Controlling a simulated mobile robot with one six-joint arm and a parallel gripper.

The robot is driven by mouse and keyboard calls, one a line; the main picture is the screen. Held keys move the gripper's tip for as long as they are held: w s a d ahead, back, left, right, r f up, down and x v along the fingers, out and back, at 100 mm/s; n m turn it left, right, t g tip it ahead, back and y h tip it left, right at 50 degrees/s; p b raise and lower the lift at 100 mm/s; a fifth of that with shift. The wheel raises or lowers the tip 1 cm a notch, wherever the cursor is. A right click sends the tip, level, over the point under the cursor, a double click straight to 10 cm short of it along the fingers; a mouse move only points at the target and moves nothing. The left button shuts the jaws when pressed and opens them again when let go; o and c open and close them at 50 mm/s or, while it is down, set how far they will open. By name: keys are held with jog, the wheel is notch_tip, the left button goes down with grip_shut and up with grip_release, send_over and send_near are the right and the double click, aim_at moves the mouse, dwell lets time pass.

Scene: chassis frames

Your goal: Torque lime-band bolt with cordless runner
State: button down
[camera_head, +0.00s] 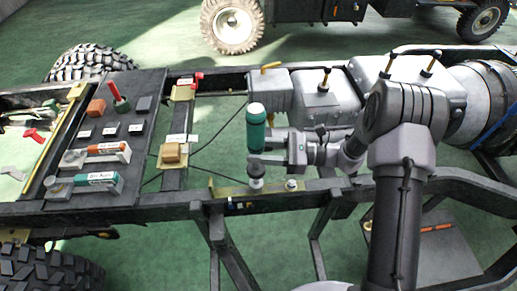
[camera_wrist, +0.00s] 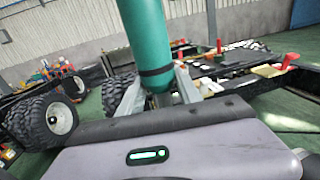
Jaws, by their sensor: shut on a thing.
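My gripper (camera_head: 264,158) is shut on an upright teal cylindrical tool (camera_head: 257,132) with a white top, which looks like the cordless runner. In the wrist view the teal body (camera_wrist: 146,40) with a dark band stands between my two grey fingers (camera_wrist: 158,92). The tool's lower end is at a pale round bolt head (camera_head: 256,184) on the frame rail; I cannot tell whether they touch. A second bolt (camera_head: 291,184) sits on the rail to its right. No lime band can be made out on either bolt.
A dark tool board (camera_head: 120,188) at left holds an orange-and-white tool (camera_head: 97,154), a teal-and-white tool (camera_head: 88,184) and small blocks. A tan block (camera_head: 171,153) sits on a cross-member. The grey gearbox (camera_head: 325,100) stands behind my gripper. Open gaps lie between the rails.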

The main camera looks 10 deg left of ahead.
aim_at(258, 131)
jog(key=shift+s+f+b, duration=0.1)
jog(key=shift+f+b, duration=0.3)
jog(key=shift+f, duration=0.15)
dwell(1.9)
jog(key=shift+r, duration=0.2)
dwell(0.8)
jog(key=shift+r+p, duration=1.15)
jog(key=shift+r, duration=0.4)
notch_tip(258, 131, up, 5)
jog(key=p, duration=0.3)
jog(key=shift+r+p, duration=0.1)
jog(key=shift+p, duration=0.2)
